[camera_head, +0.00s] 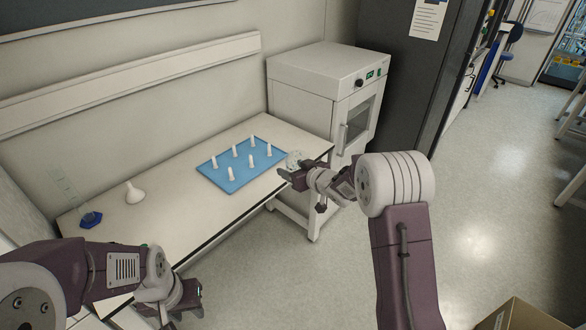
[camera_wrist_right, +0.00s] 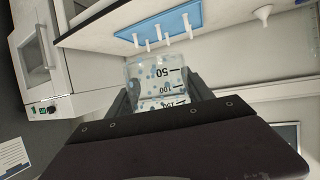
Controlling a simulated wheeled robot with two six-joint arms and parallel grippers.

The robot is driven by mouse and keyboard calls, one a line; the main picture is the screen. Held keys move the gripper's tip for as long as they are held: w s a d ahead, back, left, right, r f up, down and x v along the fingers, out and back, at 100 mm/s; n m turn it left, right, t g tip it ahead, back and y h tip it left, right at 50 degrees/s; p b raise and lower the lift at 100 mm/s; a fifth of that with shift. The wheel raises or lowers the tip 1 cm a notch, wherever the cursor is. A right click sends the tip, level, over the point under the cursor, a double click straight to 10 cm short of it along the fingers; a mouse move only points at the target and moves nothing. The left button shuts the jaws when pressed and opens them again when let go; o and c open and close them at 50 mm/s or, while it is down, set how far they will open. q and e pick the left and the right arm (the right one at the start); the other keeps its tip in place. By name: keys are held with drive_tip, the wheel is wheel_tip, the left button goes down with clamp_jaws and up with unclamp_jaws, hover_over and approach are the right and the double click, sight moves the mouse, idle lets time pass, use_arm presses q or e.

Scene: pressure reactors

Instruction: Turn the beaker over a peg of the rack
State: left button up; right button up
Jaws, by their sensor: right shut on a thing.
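The blue rack (camera_head: 241,165) with several white pegs lies on the white bench in the head view. It also shows at the top of the right wrist view (camera_wrist_right: 150,22), with its pegs sticking out. My right gripper (camera_head: 289,172) is at the bench's right end, just right of the rack. It is shut on the clear beaker (camera_wrist_right: 158,80), whose black graduation marks show in the wrist view. In the head view the beaker (camera_head: 294,159) is small and partly hidden by the gripper. My left gripper (camera_head: 188,302) is low at the front left, away from the rack; its fingers are unclear.
A white funnel (camera_head: 134,193) and a glass cylinder with a blue base (camera_head: 90,219) stand on the left of the bench (camera_head: 185,224). A white oven (camera_head: 325,92) stands beyond the bench's right end. The bench between funnel and rack is clear.

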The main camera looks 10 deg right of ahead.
drive_tip(key=shift+s+d+r+p, duration=0.1)
drive_tip(key=shift+s+r+p, duration=0.1)
drive_tip(key=shift+p, duration=0.15)
drive_tip(key=m+p, duration=0.1)
drive_tip(key=p, duration=0.1)
drive_tip(key=m+p, duration=0.4)
drive_tip(key=shift+w+r, duration=0.1)
drive_tip(key=shift+r, duration=0.25)
drive_tip(key=shift+f+m+p, duration=0.2)
drive_tip(key=shift+m+p, duration=0.15)
drive_tip(key=shift+m, duration=0.35)
drive_tip(key=shift+f+m, duration=0.3)
drive_tip(key=shift+r, duration=0.15)
drive_tip(key=m+p, duration=0.4)
drive_tip(key=shift+r, duration=0.3)
drive_tip(key=shift+f+m+p, duration=0.15)
drive_tip(key=shift+m+p, duration=0.2)
drive_tip(key=shift+m, duration=0.45)
drive_tip(key=shift+f+m, duration=0.2)
drive_tip(key=shift+m, duration=0.3)
drive_tip(key=shift+f, duration=0.1)
